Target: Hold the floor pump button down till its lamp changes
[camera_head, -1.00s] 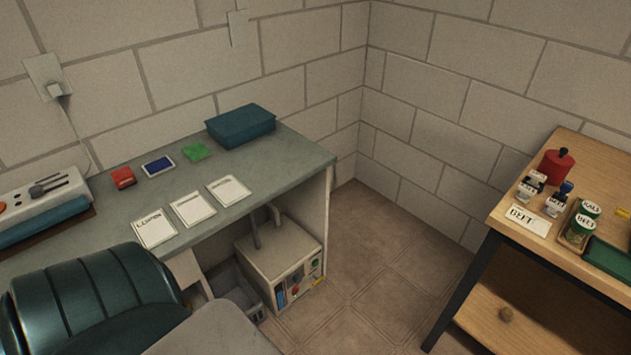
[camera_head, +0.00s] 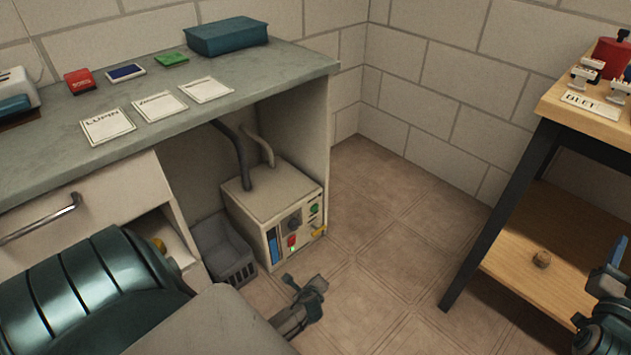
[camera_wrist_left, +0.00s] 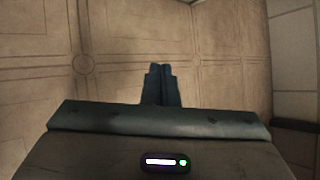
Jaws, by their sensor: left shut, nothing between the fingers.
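A beige pump box (camera_head: 250,205) stands on the floor under the bench in the head view. Its front panel has a blue strip (camera_head: 273,248), a dark knob (camera_head: 294,222), a red part (camera_head: 292,241), a green part (camera_head: 313,210) and a yellow part (camera_head: 318,232). Which of these is the button or the lamp is too small to tell. My left gripper (camera_head: 316,287) is shut and empty over the floor in front of the box, apart from it. It also shows in the left wrist view (camera_wrist_left: 162,72), above bare floor. My right gripper (camera_head: 617,258) is partly cut off at the right edge.
A grey crate (camera_head: 222,245) stands left of the box. The bench (camera_head: 275,75) overhangs the box, and hoses (camera_head: 235,150) rise from its top. A wooden table (camera_head: 525,265) stands at right. The floor (camera_head: 385,265) between is clear.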

